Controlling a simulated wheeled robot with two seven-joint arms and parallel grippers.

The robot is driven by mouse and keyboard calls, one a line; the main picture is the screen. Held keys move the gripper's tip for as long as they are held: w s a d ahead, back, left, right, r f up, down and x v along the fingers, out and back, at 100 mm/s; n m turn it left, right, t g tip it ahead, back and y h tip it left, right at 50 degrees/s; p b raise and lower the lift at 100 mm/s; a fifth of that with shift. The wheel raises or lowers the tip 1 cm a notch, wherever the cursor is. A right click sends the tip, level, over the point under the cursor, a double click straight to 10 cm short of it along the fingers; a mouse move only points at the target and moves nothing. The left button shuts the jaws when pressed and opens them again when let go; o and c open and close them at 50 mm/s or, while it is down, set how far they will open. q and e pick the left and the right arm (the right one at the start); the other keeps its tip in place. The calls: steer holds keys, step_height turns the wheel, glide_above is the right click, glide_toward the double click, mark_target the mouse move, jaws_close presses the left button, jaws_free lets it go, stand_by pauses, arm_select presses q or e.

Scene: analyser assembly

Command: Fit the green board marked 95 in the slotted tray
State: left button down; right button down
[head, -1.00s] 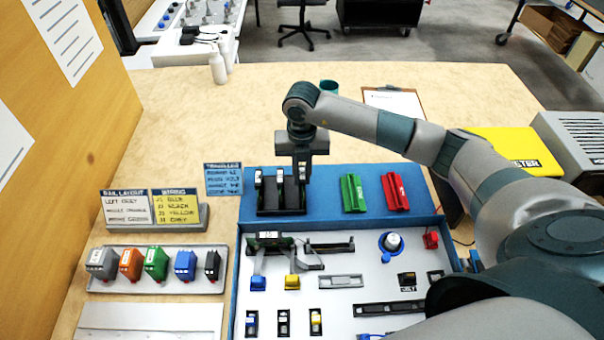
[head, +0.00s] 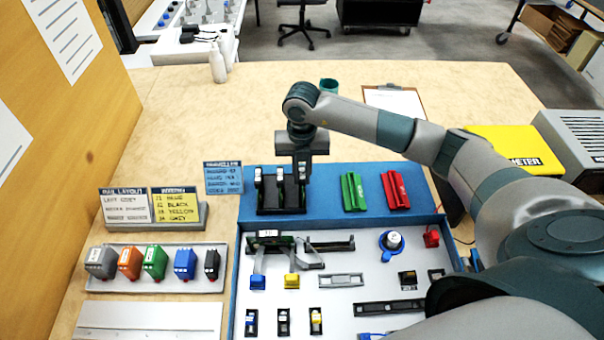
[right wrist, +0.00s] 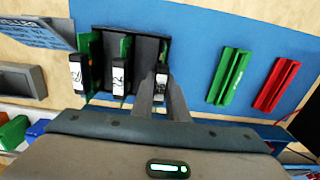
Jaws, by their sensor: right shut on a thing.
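The black slotted tray (head: 262,210) stands on the blue panel behind the white parts area. Several boards with white end labels are in it. My right gripper (head: 301,160) points down over the tray's right end. In the right wrist view its fingers (right wrist: 161,98) are shut on the right-hand board (right wrist: 161,79), which is at the right side of the tray (right wrist: 150,48). Two other boards, the left (right wrist: 76,74) and the middle (right wrist: 119,74), stand upright beside it, with green showing. The label numbers are too small to read surely. How deep the held board sits is hidden. My left gripper is out of view.
A green rail part (head: 353,192) and a red one (head: 394,190) lie right of the tray. A blue sign (head: 223,178) stands at its left. In front, the blue-rimmed case holds small parts, including a blue-based knob (head: 391,241). The table behind the tray is largely clear.

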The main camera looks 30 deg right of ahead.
steer(key=c, duration=1.3)
jaws_free()
steer(key=shift+c, duration=0.2)
steer(key=shift+r+p, duration=2.1)
steer(key=shift+r, duration=1.4)
steer(key=shift+f, duration=0.1)
